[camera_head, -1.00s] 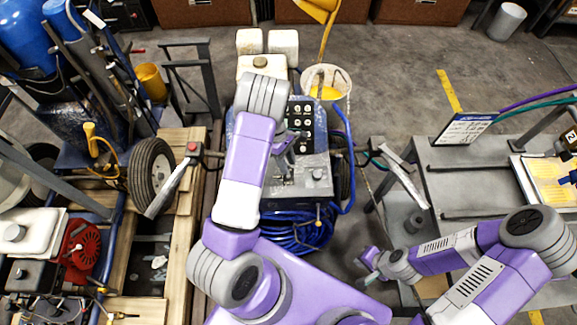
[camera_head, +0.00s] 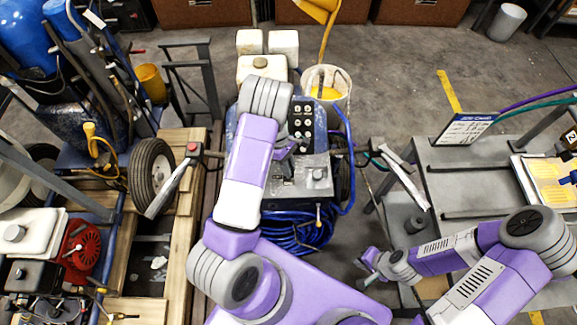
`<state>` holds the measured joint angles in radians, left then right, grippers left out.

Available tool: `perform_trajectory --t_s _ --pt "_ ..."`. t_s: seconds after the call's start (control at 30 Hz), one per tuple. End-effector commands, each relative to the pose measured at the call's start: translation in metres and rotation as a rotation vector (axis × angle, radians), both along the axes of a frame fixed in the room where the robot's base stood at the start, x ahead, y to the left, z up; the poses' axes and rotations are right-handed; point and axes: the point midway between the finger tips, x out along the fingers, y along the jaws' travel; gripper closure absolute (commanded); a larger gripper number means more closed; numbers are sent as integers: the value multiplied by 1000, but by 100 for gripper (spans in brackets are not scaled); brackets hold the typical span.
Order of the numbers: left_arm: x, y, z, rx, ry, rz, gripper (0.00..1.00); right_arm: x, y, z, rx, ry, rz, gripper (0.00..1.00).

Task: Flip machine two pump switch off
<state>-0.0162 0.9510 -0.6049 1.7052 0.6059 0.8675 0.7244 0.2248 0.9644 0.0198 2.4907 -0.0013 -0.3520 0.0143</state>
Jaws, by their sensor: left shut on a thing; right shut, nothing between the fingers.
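The line striper (camera_head: 318,190) stands in the middle of the camera_head view, partly hidden behind my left arm. Its black control panel (camera_head: 303,122) faces up and carries several pale round controls and labels. I cannot read which one is the pump switch or tell its position. My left gripper (camera_head: 291,146) is at the panel's lower left edge, just above the grey metal plate. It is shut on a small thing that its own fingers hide. My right gripper (camera_head: 369,263) is shut and empty, low and to the right, well apart from the panel.
The striper's handlebars stick out left (camera_head: 168,188) and right (camera_head: 405,178). A coiled blue hose (camera_head: 300,232) lies at its near side. A grey bench (camera_head: 470,185) stands at right, a wooden pallet (camera_head: 185,215) at left. A white bucket (camera_head: 335,80) stands behind the panel.

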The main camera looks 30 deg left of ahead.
Motion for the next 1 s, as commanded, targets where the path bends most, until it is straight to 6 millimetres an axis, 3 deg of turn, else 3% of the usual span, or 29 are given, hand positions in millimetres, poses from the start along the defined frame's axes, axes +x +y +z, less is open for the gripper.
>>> perform_trajectory --t_s 0.27,0.47,1.0 --pt "-2 -3 2 52 -91 5 100 0 0 -4 0 0 0 100" --pt "-8 -6 2 131 -224 4 100 0 0 -19 0 0 0 100" --pt "-23 -16 -3 364 -607 1 100 0 0 -109 0 0 0 100"
